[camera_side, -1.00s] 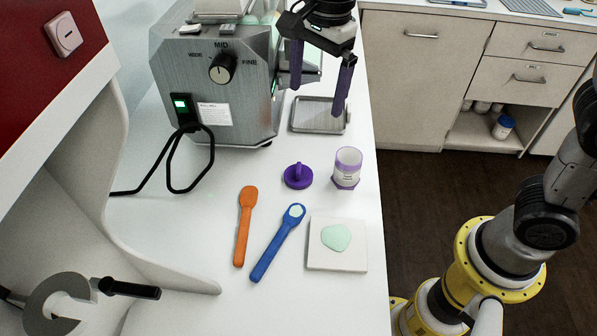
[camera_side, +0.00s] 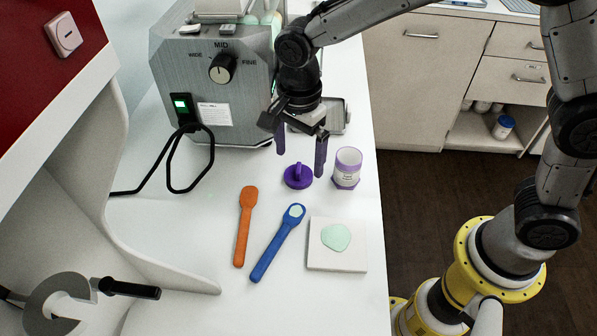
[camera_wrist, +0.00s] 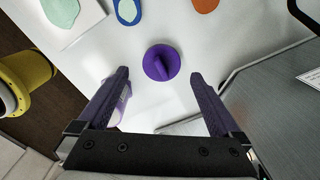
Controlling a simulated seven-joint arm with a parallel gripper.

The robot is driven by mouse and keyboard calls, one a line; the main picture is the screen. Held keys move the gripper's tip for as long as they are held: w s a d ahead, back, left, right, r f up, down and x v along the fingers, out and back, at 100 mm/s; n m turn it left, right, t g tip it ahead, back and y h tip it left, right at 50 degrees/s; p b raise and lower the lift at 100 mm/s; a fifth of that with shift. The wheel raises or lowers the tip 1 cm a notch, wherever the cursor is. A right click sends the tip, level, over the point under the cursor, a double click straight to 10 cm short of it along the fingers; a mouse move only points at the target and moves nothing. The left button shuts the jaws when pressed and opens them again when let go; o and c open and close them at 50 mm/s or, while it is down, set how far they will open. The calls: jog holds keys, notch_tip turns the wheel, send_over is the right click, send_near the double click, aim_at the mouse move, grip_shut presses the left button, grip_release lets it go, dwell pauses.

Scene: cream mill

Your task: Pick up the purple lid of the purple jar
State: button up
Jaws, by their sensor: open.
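The purple lid (camera_side: 298,177) lies on the white counter with its upright handle on top, just left of the purple jar (camera_side: 346,168). The jar is clear with a purple rim and base and a white label. My gripper (camera_side: 301,160) is open and empty above and behind the lid. In the wrist view the lid (camera_wrist: 161,63) shows ahead of and between the fingertips of my gripper (camera_wrist: 159,78), not held. The jar (camera_wrist: 119,108) is partly hidden behind one finger there.
The grey mill (camera_side: 215,90) stands behind, with a metal tray (camera_side: 337,116) beside it. An orange spatula (camera_side: 243,225), a blue spoon (camera_side: 276,243) and a white tile (camera_side: 337,263) with pale green cream lie in front. The counter's right edge is near the jar.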

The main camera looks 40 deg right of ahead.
aim_at(297, 168)
notch_tip(297, 168, down, 4)
jog(key=shift+w+a+f, duration=0.1)
jog(key=shift+a+f, duration=0.05)
jog(key=shift+c, duration=0.2)
jog(key=c, duration=1.2)
